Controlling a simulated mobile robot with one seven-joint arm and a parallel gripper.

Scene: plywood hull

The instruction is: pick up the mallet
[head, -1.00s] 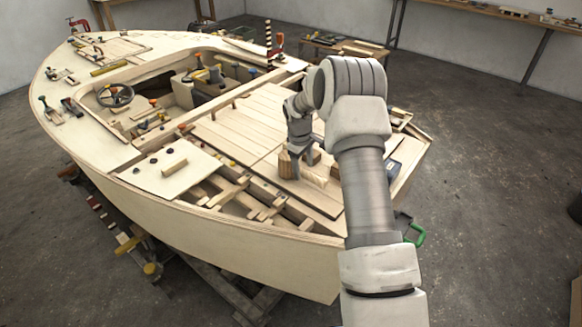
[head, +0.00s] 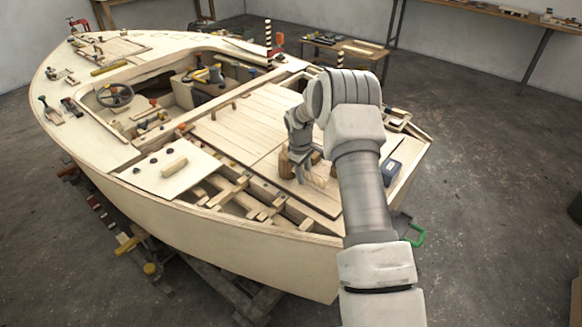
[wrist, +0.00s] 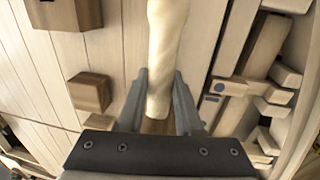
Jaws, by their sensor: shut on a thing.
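The mallet shows in the wrist view as a pale, rounded wooden handle (wrist: 166,45) that runs up out of the top of the picture. Its head is not clearly seen. My gripper (wrist: 161,78) has one finger on each side of the handle's lower end and is shut on it. In the head view my gripper (head: 300,175) points down over the planked deck at the right end of the hull. The mallet is small there and partly hidden by my gripper, so I cannot tell whether it touches the deck.
Brown wooden blocks (wrist: 90,92) stand on the deck left of the handle. Pale wooden offcuts (wrist: 262,45) lie to its right. The planked deck (head: 240,125) left of my gripper is mostly clear.

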